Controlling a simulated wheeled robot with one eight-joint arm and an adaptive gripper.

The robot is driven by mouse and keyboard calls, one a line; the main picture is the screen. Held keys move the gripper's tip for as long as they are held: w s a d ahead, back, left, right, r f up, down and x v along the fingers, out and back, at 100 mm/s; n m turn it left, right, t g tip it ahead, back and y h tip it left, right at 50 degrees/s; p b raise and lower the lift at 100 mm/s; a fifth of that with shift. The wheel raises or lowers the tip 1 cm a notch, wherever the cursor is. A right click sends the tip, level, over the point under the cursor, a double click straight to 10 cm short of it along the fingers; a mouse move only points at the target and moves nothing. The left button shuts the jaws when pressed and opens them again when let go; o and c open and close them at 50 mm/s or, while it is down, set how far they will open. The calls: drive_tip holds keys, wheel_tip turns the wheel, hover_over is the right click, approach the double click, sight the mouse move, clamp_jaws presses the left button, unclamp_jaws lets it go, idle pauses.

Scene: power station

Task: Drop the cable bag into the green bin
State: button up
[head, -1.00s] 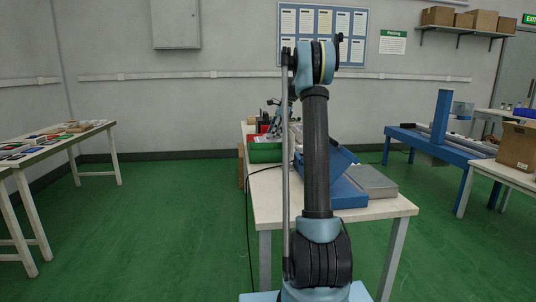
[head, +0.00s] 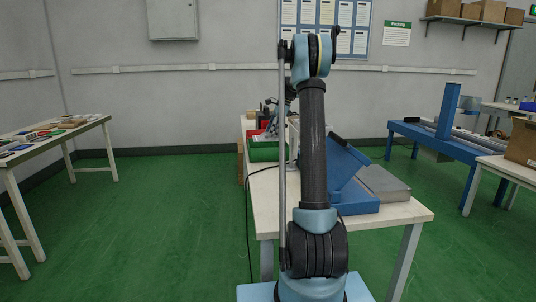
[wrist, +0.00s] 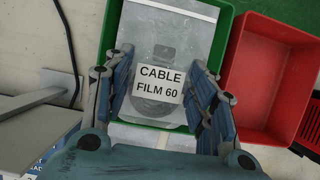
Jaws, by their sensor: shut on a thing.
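The cable bag, a clear flat bag labelled "CABLE FILM 60" (wrist: 158,107) with a dark coil inside, is between the fingers of my gripper (wrist: 163,68) in the wrist view. My gripper is shut on it. The green bin (wrist: 224,30) lies behind and below the bag; its rim shows around the bag, which hides much of its inside. The bag appears over the bin, but its height above it cannot be told. In the head view the green bin (head: 264,150) stands on the far left of the bench, and my arm hides the bag.
A red bin (wrist: 265,80) is right beside the green bin. The white bench (head: 385,213) also carries a blue sloped unit (head: 345,185) and a grey box (head: 385,184) on the right. A dark cable (wrist: 70,45) runs left of the bin. Green floor is free left of the bench.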

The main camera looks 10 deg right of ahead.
drive_tip(key=shift+f, duration=1.3)
drive_tip(key=o, duration=1.2)
drive_tip(key=shift+d+r, duration=0.1)
drive_tip(key=v, duration=1.1)
drive_tip(key=shift+d+r, duration=0.2)
drive_tip(key=shift+r, duration=0.1)
